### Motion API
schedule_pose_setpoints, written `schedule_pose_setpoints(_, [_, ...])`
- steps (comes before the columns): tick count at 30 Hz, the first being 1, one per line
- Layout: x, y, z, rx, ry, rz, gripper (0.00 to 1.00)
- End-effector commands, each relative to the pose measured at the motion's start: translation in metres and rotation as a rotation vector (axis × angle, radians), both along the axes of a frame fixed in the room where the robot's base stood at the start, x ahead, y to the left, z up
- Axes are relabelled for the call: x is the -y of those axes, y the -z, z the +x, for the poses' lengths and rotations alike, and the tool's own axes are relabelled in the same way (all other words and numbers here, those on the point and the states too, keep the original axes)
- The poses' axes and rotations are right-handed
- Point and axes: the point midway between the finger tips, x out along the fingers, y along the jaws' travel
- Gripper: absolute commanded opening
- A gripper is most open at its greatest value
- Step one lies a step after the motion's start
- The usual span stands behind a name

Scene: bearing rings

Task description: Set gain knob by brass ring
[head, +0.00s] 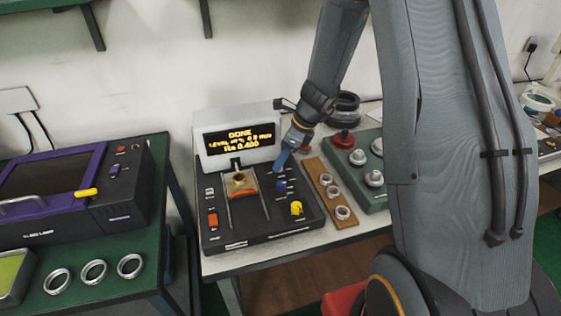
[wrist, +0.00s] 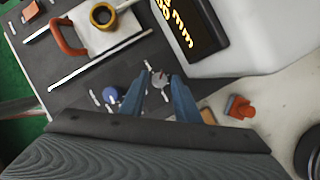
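The tester (head: 262,232) is a dark panel with a white display housing (head: 215,152) at its back. The yellow text reads DONE, a LEVEL line and Ra 0.400. The brass ring (head: 239,181) sits on the tester's plate, near a red-orange handle; it also shows at the top of the wrist view (wrist: 102,15). My gripper (head: 279,168) points down at the panel's back right. In the wrist view, a grey knob with a red pointer (wrist: 159,79) shows between the blue fingertips (wrist: 162,82). I cannot tell if they touch it. A blue knob (wrist: 110,95) is beside them.
A yellow knob (head: 296,208) and an orange-red switch (head: 213,220) are on the panel. A brown strip with several rings (head: 327,187) and a green box (head: 357,172) stand to the right. Left is a green bench (head: 110,280) with several rings and a purple-framed device (head: 60,195).

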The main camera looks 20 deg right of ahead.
Motion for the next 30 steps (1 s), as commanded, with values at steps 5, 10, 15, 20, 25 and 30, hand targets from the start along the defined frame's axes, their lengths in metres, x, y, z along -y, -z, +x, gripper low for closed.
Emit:
schedule_pose_setpoints(5, [0.01,-0.026,-0.004,0.005,0.002,-0.001,0.29])
schedule_pose_setpoints(10, [0.018,-0.048,-0.01,0.003,0.002,-0.001,0.29])
schedule_pose_setpoints(15, [0.022,-0.061,-0.013,0.001,0.003,-0.001,0.29])
schedule_pose_setpoints(20, [0.023,-0.063,-0.014,-0.001,0.003,-0.001,0.29])
schedule_pose_setpoints(25, [0.023,-0.063,-0.014,-0.002,0.003,0.0,0.29])
schedule_pose_setpoints(30, [0.023,-0.063,-0.014,-0.001,0.0,-0.001,0.29])
